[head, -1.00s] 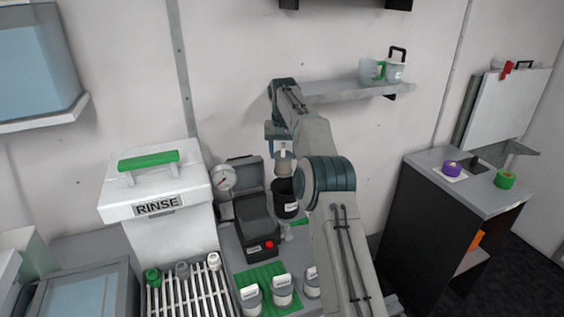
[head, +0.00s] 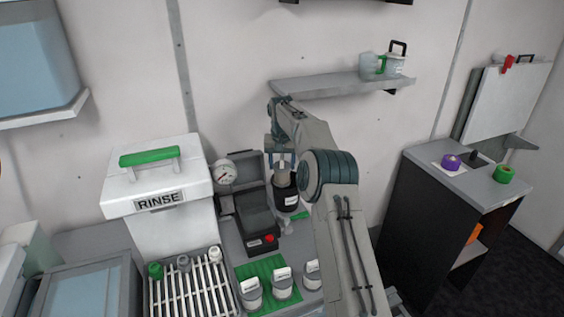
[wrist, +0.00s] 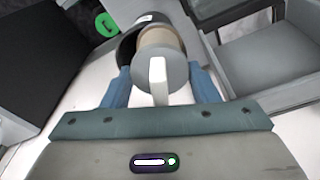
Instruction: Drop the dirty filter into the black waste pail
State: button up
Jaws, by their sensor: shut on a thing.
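My gripper (wrist: 160,78) is shut on the dirty filter (wrist: 160,42), which has a grey cap with a white tab and a tan-brown body. The black waste pail (wrist: 128,44) is just beyond the fingertips in the wrist view, and the filter's far end overlaps its mouth. In the head view my gripper (head: 281,160) is directly above the pail (head: 286,200), which has a white label. The filter's lower end is at or just inside the rim; the exact depth is hidden.
A black case with a red button (head: 262,222) stands left of the pail. A white RINSE bin (head: 155,190), a white rack (head: 188,290) and several white-capped cartridges on a green mat (head: 262,270) are nearby. A wall shelf (head: 335,86) is behind the arm.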

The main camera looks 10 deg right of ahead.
jog(key=shift+f, duration=0.1)
jog(key=shift+f, duration=0.4)
jog(key=shift+f, duration=0.1)
jog(key=o, duration=0.7)
